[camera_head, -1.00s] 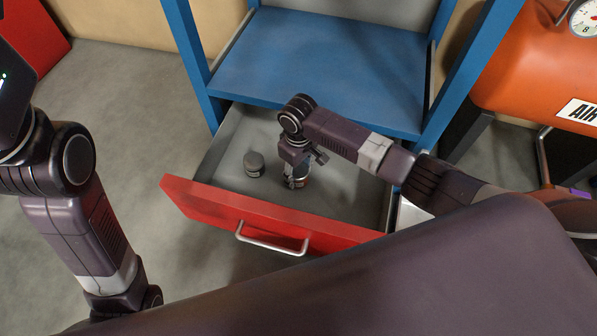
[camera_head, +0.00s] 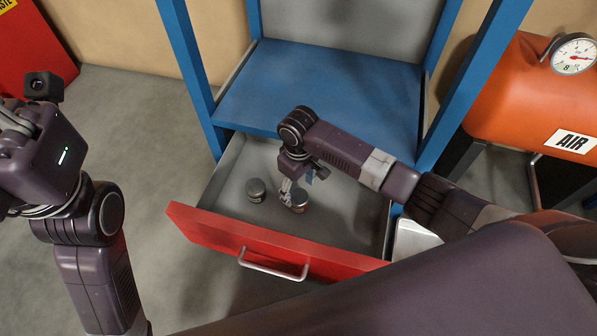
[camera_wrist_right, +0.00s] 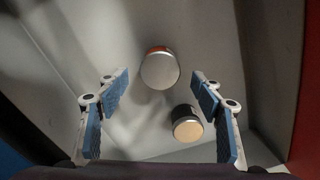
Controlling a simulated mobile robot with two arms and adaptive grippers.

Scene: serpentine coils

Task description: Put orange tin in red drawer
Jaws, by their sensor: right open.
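The red drawer (camera_head: 275,236) is pulled open below the blue frame. The orange tin (camera_head: 300,203) stands upright on the drawer's grey floor; in the right wrist view its pale lid and an orange band (camera_wrist_right: 160,70) show. My right gripper (camera_head: 287,192) is over the drawer, just beside and above the tin. In the right wrist view its blue-padded fingers are spread apart, with the orange tin visible between and beyond them and nothing held. My left gripper (camera_head: 12,128) is only partly in view at the left edge, far from the drawer.
A dark tin (camera_head: 256,189) stands in the drawer left of the orange one, with its lid (camera_wrist_right: 187,128) clear in the wrist view. A blue shelf (camera_head: 320,85) overhangs the drawer's back. An orange air tank (camera_head: 515,95) stands at the right.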

